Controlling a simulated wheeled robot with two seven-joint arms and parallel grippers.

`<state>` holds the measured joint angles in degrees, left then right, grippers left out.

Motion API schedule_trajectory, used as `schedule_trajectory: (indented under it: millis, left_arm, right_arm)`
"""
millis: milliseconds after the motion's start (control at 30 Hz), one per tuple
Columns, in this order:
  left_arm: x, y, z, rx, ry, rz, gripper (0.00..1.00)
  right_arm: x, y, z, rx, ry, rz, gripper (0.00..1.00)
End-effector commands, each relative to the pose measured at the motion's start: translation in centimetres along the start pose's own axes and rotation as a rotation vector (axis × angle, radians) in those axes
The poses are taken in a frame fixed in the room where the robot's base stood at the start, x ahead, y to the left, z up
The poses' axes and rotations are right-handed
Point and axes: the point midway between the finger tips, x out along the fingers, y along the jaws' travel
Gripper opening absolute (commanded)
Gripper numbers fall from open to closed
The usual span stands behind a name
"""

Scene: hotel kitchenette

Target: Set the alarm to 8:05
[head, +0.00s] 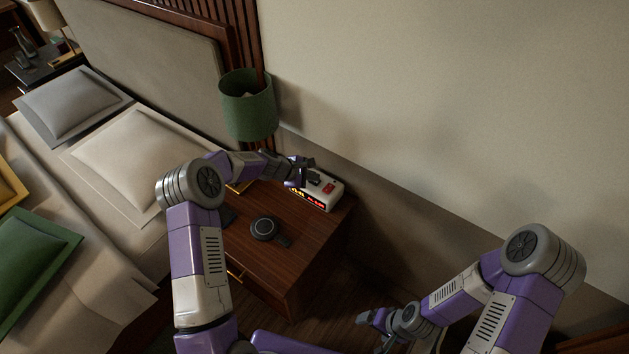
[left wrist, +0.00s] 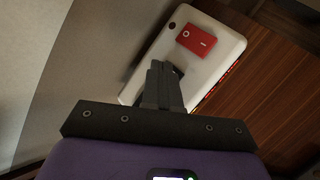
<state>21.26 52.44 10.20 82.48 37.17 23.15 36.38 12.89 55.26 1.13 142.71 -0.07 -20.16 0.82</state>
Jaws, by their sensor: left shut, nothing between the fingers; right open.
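The white alarm clock (head: 337,186) stands at the back right of the wooden nightstand, with lit red-orange digits on its front, too small to read. The left wrist view shows the clock's top (left wrist: 212,40) with a red button (left wrist: 196,39). My left gripper (head: 314,174) is shut and empty over the clock's top. In the left wrist view its fingertips (left wrist: 158,70) are beside a dark button (left wrist: 176,71), partly hidden by them; I cannot tell whether they touch it.
The nightstand (head: 290,262) also carries a round dark device (head: 264,228) nearer its front edge. A green lamp (head: 248,105) stands behind my left forearm. The bed (head: 110,230) is on the left and the wall (head: 450,100) is behind the clock.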

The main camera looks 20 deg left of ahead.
Motion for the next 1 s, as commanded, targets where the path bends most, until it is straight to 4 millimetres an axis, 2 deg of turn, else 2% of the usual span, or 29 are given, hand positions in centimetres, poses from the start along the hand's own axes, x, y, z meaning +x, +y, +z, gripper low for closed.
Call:
schedule_trajectory:
  millis: [1000]
  left_arm:
    - [-1.3,0.9,0.9,0.000,0.000,-0.001,0.00]
  right_arm:
    - [-1.3,-0.5,0.1,0.000,0.000,0.000,0.87]
